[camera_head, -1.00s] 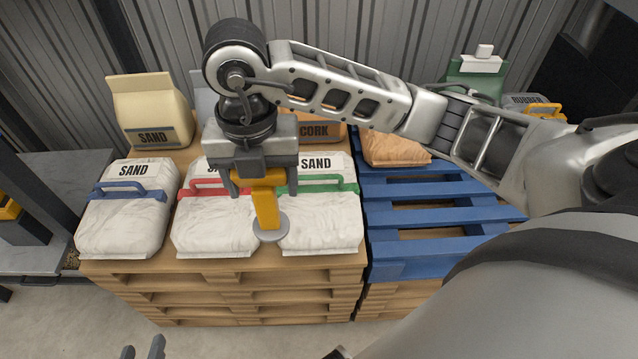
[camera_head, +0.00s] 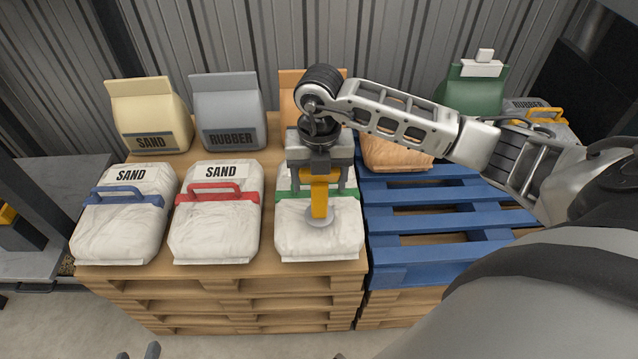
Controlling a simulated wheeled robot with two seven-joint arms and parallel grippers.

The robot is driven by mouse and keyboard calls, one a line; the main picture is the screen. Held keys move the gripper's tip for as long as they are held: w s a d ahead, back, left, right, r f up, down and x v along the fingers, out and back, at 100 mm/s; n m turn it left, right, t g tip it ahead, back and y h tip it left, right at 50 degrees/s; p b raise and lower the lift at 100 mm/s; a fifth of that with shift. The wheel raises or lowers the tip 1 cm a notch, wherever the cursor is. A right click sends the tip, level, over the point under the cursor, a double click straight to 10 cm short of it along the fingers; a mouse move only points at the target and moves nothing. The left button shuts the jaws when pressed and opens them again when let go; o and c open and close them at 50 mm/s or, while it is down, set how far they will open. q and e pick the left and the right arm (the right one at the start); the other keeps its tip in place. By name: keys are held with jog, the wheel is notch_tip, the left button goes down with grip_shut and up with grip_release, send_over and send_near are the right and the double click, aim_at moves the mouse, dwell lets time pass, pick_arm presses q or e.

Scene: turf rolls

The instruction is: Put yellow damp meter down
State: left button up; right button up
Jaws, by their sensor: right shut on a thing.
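The yellow damp meter (camera_head: 319,201) has a yellow body and a round grey foot. My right gripper (camera_head: 319,183) is shut on its top and holds it upright, foot down, in front of the white bag with the green strap (camera_head: 293,234). I cannot tell whether the foot touches the bag. The gripper hides this bag's label and much of its green handle. My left gripper (camera_head: 138,353) shows only as two fingertips, apart, at the bottom edge; nothing shows between them.
White sand bags with blue (camera_head: 119,222) and red (camera_head: 215,225) handles stand left on the wooden pallet (camera_head: 225,290). Behind are a cream sand bag (camera_head: 148,112), a grey rubber bag (camera_head: 229,110) and an orange bag (camera_head: 290,95). The blue pallet (camera_head: 430,220) is largely bare in front.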

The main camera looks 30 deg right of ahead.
jog(key=shift+a+f, duration=0.1)
jog(key=shift+f, duration=0.85)
jog(key=o, duration=1.3)
